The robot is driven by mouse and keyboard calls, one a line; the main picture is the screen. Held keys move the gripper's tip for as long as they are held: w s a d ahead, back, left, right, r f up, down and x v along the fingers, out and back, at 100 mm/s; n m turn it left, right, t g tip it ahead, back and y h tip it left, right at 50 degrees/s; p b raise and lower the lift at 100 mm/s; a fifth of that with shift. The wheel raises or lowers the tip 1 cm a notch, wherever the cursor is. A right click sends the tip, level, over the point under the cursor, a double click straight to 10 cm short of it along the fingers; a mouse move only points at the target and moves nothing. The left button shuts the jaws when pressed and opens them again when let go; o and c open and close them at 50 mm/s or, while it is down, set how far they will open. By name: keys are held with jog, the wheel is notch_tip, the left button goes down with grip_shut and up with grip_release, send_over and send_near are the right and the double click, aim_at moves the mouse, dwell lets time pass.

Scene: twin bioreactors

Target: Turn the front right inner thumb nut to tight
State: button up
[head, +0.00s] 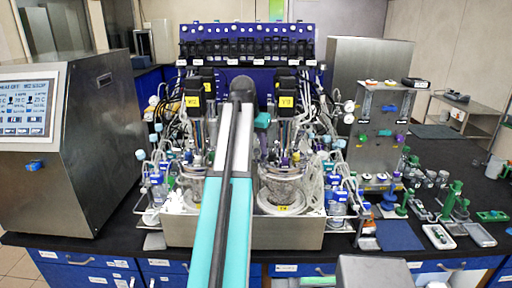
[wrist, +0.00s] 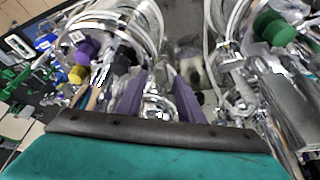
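Two glass bioreactor vessels stand side by side in a steel tray, the left vessel (head: 193,190) and the right vessel (head: 283,190). My teal and white arm reaches in between them in the head view and hides my gripper there. In the wrist view my gripper (wrist: 160,85) shows two purple fingers, apart. A shiny metal part (wrist: 160,106) shows between them; I cannot tell whether they touch it. The front right inner thumb nut is too small to pick out among the metal fittings, so its setting cannot be read.
Clear tubing (wrist: 150,22) loops close to the fingers, with bottles and a green cap (wrist: 272,27) alongside. A steel console (head: 80,150) stands at left. A pump cabinet (head: 383,130) and green-handled tools are at right. A dark blue mat (head: 399,236) is bare.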

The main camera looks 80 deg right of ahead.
grip_shut()
jog(key=shift+m, duration=0.5)
jog(key=m+g, duration=0.1)
jog(key=m, duration=0.1)
jog(key=m+y+b, duration=0.1)
jog(key=m, duration=0.1)
jog(key=shift+w+d+g, duration=0.15)
jog(key=shift+g, duration=0.25)
jog(key=m+g+y+b, duration=0.1)
jog(key=m, duration=0.3)
jog(key=shift+m+b, duration=0.4)
jog(key=m+y+p, duration=0.1)
jog(key=m, duration=0.2)
jog(key=shift+r+g, duration=0.15)
jog(key=shift+g, duration=0.15)
jog(key=shift+m+y+p, duration=0.6)
jog(key=shift+m+p, duration=0.2)
jog(key=shift+p, duration=0.2)
jog(key=shift+m+p, duration=0.3)
jog(key=shift+p, duration=0.15)
